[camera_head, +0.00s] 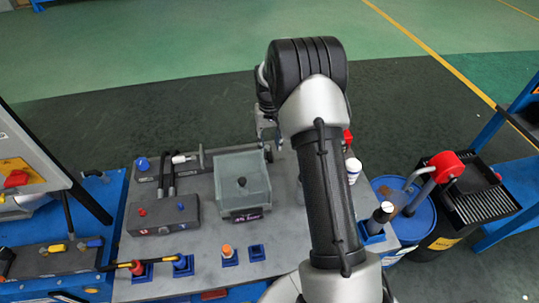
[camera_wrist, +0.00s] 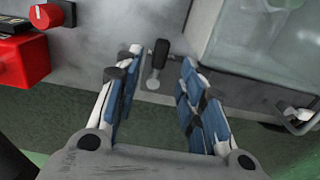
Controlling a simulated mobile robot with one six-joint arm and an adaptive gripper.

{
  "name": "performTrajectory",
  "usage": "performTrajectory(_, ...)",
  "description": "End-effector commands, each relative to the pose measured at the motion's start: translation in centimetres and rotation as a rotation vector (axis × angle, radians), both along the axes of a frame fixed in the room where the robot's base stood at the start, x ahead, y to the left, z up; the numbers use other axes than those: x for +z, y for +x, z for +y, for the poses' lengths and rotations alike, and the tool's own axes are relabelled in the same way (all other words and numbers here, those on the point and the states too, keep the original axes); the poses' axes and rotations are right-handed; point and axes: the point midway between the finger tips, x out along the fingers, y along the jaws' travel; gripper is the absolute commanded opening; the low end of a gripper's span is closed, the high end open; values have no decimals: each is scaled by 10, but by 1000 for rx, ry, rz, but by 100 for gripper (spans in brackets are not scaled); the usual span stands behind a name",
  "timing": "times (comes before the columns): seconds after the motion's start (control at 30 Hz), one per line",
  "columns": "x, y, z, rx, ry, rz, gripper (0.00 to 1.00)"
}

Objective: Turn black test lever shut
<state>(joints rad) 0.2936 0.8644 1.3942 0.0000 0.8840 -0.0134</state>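A small black-handled lever (camera_wrist: 160,54) on a short metal stem shows in the wrist view, at the edge of the grey bench top (camera_wrist: 100,30). My gripper (camera_wrist: 158,62) is open, with its blue-padded fingers apart. The lever shows in the gap between the fingertips, and I see no finger touching it. I cannot tell the depth between them. In the head view my arm covers most of the gripper and that part of the bench, so the lever cannot be made out clearly there.
A clear-lidded box (camera_head: 242,180) stands on the bench left of my arm; it also shows in the wrist view (camera_wrist: 265,40). Bottles, including a white one (camera_head: 353,170), stand right of my arm.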

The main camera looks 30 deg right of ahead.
Motion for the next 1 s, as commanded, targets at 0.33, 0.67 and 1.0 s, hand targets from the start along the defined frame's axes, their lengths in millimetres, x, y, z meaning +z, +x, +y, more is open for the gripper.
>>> performTrajectory(0.33,-49,0,0,0,0,0,37)
performTrajectory(0.67,-53,0,0,0,-1,-2,37)
performTrajectory(1.0,-53,0,0,0,0,-1,16)
